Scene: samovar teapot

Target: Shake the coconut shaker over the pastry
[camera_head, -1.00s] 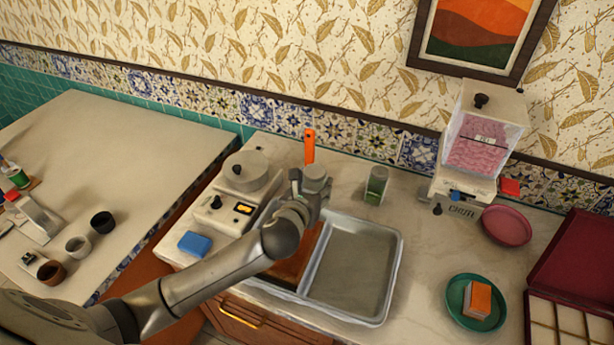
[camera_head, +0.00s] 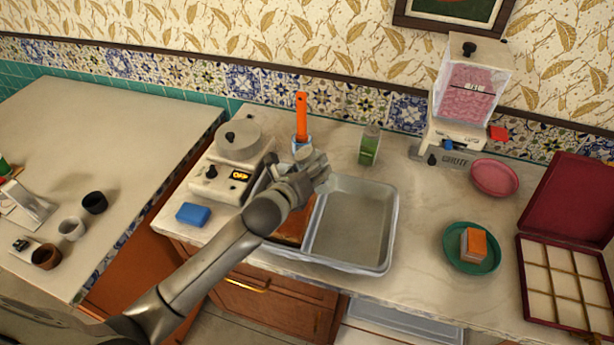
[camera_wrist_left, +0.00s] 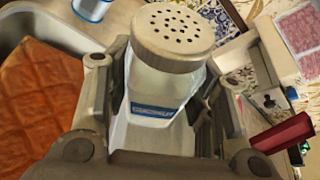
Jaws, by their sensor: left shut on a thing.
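My left gripper (camera_head: 312,170) is at the back of the metal tray, above its rim. In the left wrist view its fingers are shut around the coconut shaker (camera_wrist_left: 158,88), a pale jar with a blue label and a perforated beige lid facing the camera. In the head view the shaker is mostly hidden by the gripper. The pastry (camera_head: 475,242), a small block with an orange top, sits on a green plate (camera_head: 459,262) to the right, well apart from the shaker. My right gripper is not in view.
The metal tray (camera_head: 349,222) holds an orange-brown slab (camera_head: 293,229) in its left part. An orange-handled tool (camera_head: 301,117) and a green jar (camera_head: 370,146) stand behind. A pink-filled dispenser (camera_head: 468,95), pink plate (camera_head: 494,177) and red box (camera_head: 570,265) are right. Bare counter lies between tray and green plate.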

